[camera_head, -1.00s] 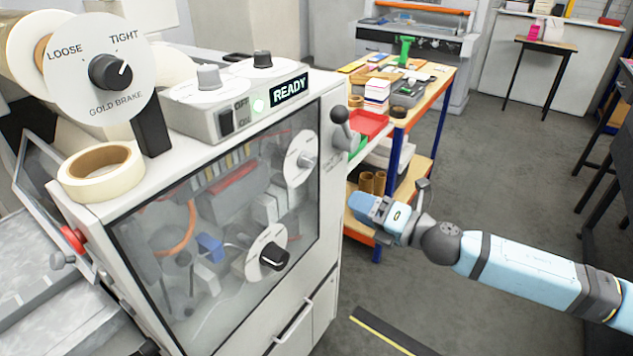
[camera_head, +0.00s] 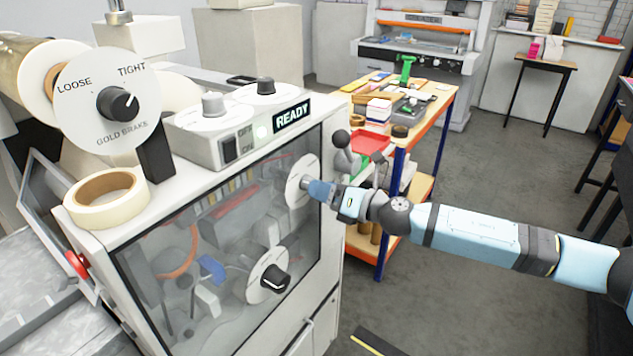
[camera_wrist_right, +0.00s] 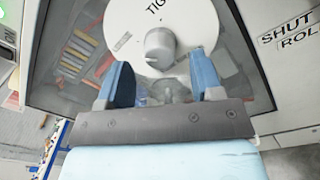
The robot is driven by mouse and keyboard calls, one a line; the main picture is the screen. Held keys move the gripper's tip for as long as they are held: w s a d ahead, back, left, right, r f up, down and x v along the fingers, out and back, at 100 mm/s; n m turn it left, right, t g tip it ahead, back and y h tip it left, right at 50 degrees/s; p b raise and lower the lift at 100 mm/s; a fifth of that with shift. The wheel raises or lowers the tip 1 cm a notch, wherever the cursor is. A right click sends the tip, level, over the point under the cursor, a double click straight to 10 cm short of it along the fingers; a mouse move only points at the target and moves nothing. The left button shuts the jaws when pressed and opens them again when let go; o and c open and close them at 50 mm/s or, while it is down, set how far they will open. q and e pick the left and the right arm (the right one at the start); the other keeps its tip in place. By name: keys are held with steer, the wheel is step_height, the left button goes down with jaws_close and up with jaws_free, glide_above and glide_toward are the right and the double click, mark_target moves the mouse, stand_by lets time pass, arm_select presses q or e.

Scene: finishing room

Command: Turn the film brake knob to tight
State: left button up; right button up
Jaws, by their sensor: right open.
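A grey knob (camera_wrist_right: 160,48) sits on a white dial (camera_wrist_right: 135,22) on the machine's glass front. Letters "TIG" show on the dial in the right wrist view; a fainter mark is on its other side. In the head view this dial (camera_head: 297,172) is at the upper right of the glass, its knob partly covered by my gripper. My right gripper (camera_head: 317,190) points at it from the right. In the wrist view my right gripper (camera_wrist_right: 159,63) is open, its blue fingers on either side of the knob; I cannot tell whether they touch it. My left gripper is not in view.
A separate dial marked GOLD BRAKE (camera_head: 107,100) with a black knob stands at upper left. Another dial with a black knob (camera_head: 274,278) is lower on the glass. A ball-ended lever (camera_head: 341,139) stands close above my gripper. A loaded trolley (camera_head: 430,115) is behind.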

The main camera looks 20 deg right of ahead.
steer(key=shift+x, duration=1.15)
steer(key=c, duration=0.9)
